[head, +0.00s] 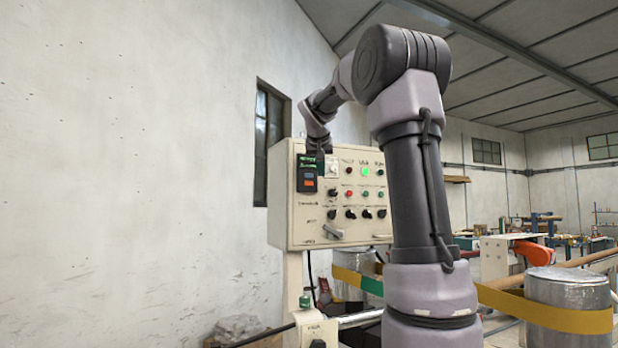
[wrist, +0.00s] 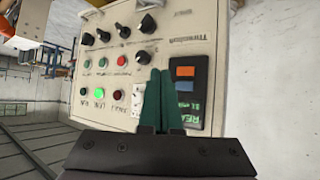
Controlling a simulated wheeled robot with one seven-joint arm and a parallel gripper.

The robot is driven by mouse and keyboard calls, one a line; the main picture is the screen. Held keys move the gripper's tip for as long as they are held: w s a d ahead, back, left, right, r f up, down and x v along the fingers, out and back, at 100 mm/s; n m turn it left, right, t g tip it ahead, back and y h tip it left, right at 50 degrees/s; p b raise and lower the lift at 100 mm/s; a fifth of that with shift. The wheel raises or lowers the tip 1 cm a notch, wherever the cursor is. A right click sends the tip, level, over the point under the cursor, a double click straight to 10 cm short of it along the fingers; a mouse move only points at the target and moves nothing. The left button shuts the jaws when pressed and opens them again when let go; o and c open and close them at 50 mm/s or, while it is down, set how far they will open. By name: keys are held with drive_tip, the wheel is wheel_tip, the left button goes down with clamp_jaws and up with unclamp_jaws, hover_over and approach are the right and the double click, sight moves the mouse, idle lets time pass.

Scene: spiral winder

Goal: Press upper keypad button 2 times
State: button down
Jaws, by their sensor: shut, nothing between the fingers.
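A control panel (head: 290,220) stands by the wall. On its upper left is a black keypad (head: 307,187) with a lit green text display, a blue button above an orange button. The wrist view shows the panel upside down, with the orange button (wrist: 185,72), the blue button (wrist: 184,86), which is the upper one, and the display (wrist: 193,112). My gripper (wrist: 159,72) has green fingers shut together and empty. The fingertips appear just beside the keypad, over the bare panel face. I cannot tell whether they touch it. In the head view, my wrist partly covers the panel's top.
Several black knobs (wrist: 102,36) and small lamps, one lit green (wrist: 99,93), cover the panel. A smaller box (head: 318,332) with a green button stands below. Metal drums (head: 568,292) and a yellow band are at the right.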

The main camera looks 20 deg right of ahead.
drive_tip(key=shift+w+a, duration=0.1)
drive_tip(key=shift+w, duration=2.95)
drive_tip(key=shift+w, duration=0.1)
drive_tip(key=shift+w, duration=0.3)
drive_tip(key=shift+w, duration=0.45)
drive_tip(key=shift+s, duration=0.1)
idle(0.3)
drive_tip(key=shift+s, duration=0.75)
drive_tip(key=shift+s, duration=0.1)
drive_tip(key=shift+s, duration=2.4)
